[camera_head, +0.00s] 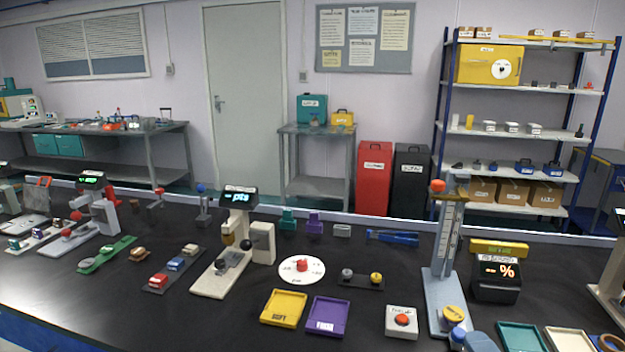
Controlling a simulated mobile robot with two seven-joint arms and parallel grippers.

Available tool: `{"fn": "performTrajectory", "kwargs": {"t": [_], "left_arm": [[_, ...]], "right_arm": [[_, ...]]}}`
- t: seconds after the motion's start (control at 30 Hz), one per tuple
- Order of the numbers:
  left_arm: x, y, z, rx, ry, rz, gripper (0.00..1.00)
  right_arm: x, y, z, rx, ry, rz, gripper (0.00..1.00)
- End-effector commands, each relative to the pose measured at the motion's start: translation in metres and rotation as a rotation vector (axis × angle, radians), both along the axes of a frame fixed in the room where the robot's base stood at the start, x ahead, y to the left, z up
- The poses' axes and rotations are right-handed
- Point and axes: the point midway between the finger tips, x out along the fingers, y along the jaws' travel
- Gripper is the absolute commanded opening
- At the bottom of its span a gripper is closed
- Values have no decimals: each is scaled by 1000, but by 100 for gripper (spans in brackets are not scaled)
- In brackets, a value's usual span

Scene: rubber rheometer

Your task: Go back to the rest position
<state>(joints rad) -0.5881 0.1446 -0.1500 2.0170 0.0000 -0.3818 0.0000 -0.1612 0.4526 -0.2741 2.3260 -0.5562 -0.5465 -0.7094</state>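Neither my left gripper nor my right gripper can be made out in the head view, so their state is not shown. A black workbench (200,322) stretches across the front. On it stands a cream instrument (211,281) with a lit display reading "pts" (238,196). To its right are a white round dial with a red knob (302,267), a yellow tray (284,308) and a purple tray (327,316). A tall grey gauge (447,245) with a red knob on top stands farther right, beside a black box (496,284) showing "%".
A white box with a red button (402,321) sits near the front edge. Small coloured blocks lie on a dark strip (172,274) at left. Green (521,338) and cream trays lie at front right. Bare bench shows at front left. Shelves (520,140) stand behind.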

Motion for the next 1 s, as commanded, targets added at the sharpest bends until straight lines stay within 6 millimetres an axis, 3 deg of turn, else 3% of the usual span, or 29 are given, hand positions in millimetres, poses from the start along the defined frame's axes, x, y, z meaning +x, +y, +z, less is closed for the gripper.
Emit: {"fn": "performTrajectory", "kwargs": {"t": [0.2, 0.4, 0.7, 1.0], "left_arm": [[0, 0, 0, 0, 0, 0, 43], [0, 0, 0, 0, 0, 0, 43], [0, 0, 0, 0, 0, 0, 43], [0, 0, 0, 0, 0, 0, 43]], "right_arm": [[-57, -39, -76, 495, 388, -333, 74], [-122, -48, -127, 837, 666, -624, 74], [-187, -42, -157, 1082, 883, -893, 74], [-233, -32, -168, 1221, 1023, -1084, 74]]}}
